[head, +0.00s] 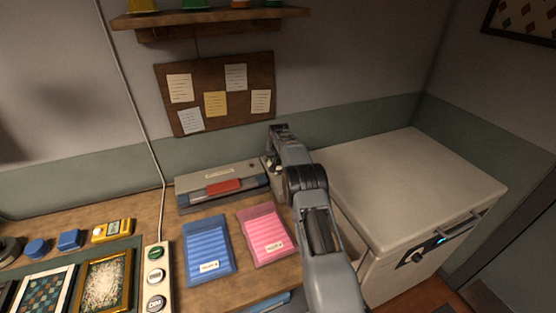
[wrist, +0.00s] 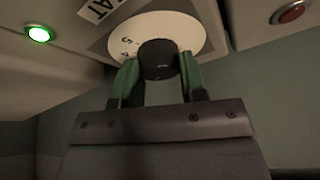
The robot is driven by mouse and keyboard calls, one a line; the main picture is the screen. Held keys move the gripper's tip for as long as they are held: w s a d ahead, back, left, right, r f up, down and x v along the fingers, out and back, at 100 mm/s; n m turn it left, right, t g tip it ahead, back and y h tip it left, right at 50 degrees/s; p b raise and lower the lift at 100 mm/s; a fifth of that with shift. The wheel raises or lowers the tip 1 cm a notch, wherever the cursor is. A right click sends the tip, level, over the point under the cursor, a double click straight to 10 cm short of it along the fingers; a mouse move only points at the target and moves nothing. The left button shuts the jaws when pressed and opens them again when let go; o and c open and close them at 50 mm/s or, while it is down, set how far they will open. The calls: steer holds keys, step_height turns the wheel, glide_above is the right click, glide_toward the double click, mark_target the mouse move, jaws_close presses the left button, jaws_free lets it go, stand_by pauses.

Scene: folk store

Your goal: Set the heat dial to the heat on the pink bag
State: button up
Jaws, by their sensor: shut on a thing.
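The pink bag (head: 265,232) lies flat on the wooden counter, with a small white label near its lower right corner; the print is too small to read surely. In the wrist view the heat dial is a white disc (wrist: 185,28) with a black knob (wrist: 157,60) at its centre. A "5" and what looks like a "4" show on the disc's left side. My gripper (wrist: 160,78) is shut on the knob, a green finger on each side. In the head view my gripper (head: 272,165) is at the right end of the grey sealer (head: 218,178), mostly hidden by my arm.
A blue bag (head: 208,245) lies left of the pink one. A white cabinet (head: 410,185) stands at the right. Frames (head: 105,282) and a strip of round buttons (head: 157,275) are at the left. Near the dial are a lit green lamp (wrist: 38,34) and a red button (wrist: 291,12).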

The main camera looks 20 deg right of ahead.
steer(key=shift+r+m+g+h, duration=0.1)
steer(key=shift+m+g+h, duration=0.2)
steer(key=shift+m, duration=0.8)
steer(key=shift+r+m+g+h, duration=0.1)
steer(key=shift+m+h, duration=0.3)
steer(key=shift+m, duration=0.7)
steer(key=o, duration=0.9)
steer(key=shift+f, duration=0.15)
steer(key=b+v, duration=0.2)
steer(key=v, duration=1.2)
steer(key=shift+w, duration=0.15)
